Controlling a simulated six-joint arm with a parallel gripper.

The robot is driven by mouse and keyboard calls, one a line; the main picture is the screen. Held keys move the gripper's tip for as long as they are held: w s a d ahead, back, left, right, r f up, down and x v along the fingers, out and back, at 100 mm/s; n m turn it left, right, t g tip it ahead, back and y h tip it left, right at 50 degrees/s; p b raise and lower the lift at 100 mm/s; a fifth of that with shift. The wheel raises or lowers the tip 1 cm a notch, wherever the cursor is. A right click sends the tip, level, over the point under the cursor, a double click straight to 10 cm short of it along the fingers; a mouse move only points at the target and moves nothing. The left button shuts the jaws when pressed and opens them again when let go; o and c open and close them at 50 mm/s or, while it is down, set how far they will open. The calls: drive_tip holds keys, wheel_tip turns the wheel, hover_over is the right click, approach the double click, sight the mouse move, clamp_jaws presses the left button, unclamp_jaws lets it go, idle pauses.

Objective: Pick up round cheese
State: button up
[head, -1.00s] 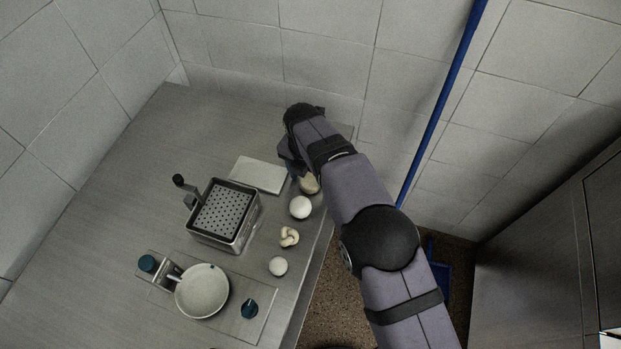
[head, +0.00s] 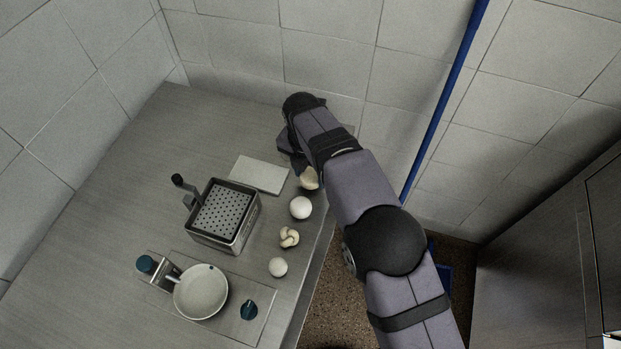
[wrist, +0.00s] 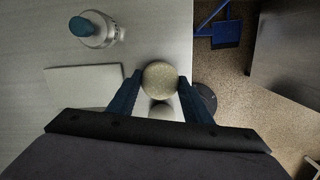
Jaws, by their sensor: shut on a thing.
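In the wrist view my gripper (wrist: 160,88) is shut on a round, pale yellowish, speckled thing, which I take as the round cheese (wrist: 160,75). One dark blue finger is on each side of it. In the head view the cheese (head: 309,179) shows as a beige shape near the counter's right edge, partly covered by my arm. The fingers are mostly hidden there. I cannot tell how high it is above the counter. A darker round shape shows just below the cheese in the wrist view; I cannot tell what it is.
A white board (head: 259,174) lies left of my gripper. A white ball (head: 300,208), a knotted pale piece (head: 289,237) and a smaller pale ball (head: 278,267) line the right edge. A perforated basket (head: 248,228) and a pan (head: 201,291) stand left. The tiled wall is close behind.

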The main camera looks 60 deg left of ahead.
sight(310, 175)
wheel_tip(310, 175, up, 8)
drive_tip(key=shift+f+b, duration=0.15)
drive_tip(key=shift+b, duration=0.6)
drive_tip(key=w+d+f+m+h, duration=0.1)
drive_tip(key=w+d+m, duration=0.5)
drive_tip(key=w, duration=0.3)
drive_tip(key=w+d+f+m, duration=0.1)
drive_tip(key=w+d+m, duration=0.4)
drive_tip(key=w, duration=0.5)
drive_tip(key=w+d+f+m+h, duration=0.1)
drive_tip(key=w+d+m, duration=0.4)
drive_tip(key=d, duration=0.3)
drive_tip(key=w+d+f+m, duration=0.1)
drive_tip(key=w+d+m, duration=0.4)
drive_tip(key=d, duration=0.2)
drive_tip(key=s+d+f+m+g, duration=0.1)
drive_tip(key=d+m, duration=1)
drive_tip(key=d, duration=0.5)
drive_tip(key=s+d+f+m+g+y, duration=0.1)
drive_tip(key=d+f+m, duration=0.1)
drive_tip(key=d+m, duration=0.8)
drive_tip(key=d, duration=0.6)
drive_tip(key=shift+s+d+f+m+g, duration=0.15)
drive_tip(key=shift+d+f+m+g, duration=0.15)
drive_tip(key=shift+d+m, duration=0.1)
drive_tip(key=shift+a, duration=0.1)
